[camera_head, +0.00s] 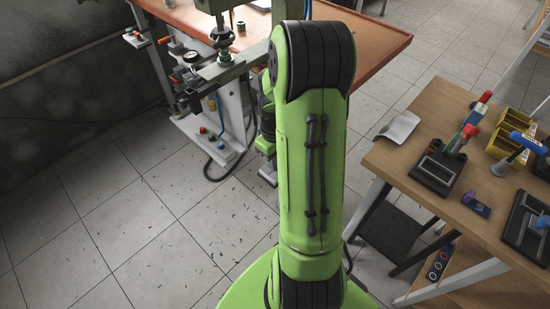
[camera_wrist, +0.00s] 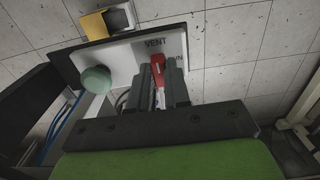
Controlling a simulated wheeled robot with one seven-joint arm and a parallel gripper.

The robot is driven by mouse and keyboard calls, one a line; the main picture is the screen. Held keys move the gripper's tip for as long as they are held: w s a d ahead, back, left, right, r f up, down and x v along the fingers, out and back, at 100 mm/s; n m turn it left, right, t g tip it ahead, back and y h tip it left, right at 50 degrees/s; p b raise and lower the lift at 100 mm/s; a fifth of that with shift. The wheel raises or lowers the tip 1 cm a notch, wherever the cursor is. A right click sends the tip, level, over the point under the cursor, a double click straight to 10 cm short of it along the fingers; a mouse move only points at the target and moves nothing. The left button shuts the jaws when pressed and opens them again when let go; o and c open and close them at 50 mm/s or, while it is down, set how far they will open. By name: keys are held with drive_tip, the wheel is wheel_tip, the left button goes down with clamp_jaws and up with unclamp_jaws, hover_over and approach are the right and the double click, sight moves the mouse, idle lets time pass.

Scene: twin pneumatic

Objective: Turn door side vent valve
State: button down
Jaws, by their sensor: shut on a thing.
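The fingers hide the lower part of the handle and the valve body.
A pale green knob (camera_wrist: 96,79) sits left of the handle on the same plate, close to my fingers. A yellow block (camera_wrist: 97,25) is above.

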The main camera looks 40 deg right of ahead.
drive_tip(key=m, duration=0.4)
drive_tip(key=shift+m+p, duration=0.3)
drive_tip(key=shift+p, duration=0.05)
drive_tip(key=m, duration=0.4)
drive_tip(key=shift+m, duration=0.3)
drive_tip(key=m, duration=0.4)
drive_tip(key=shift+m+p, duration=0.3)
drive_tip(key=shift+p, duration=0.1)
drive_tip(key=shift+m, duration=2)
drive_tip(key=c, duration=1.1)
unclamp_jaws()
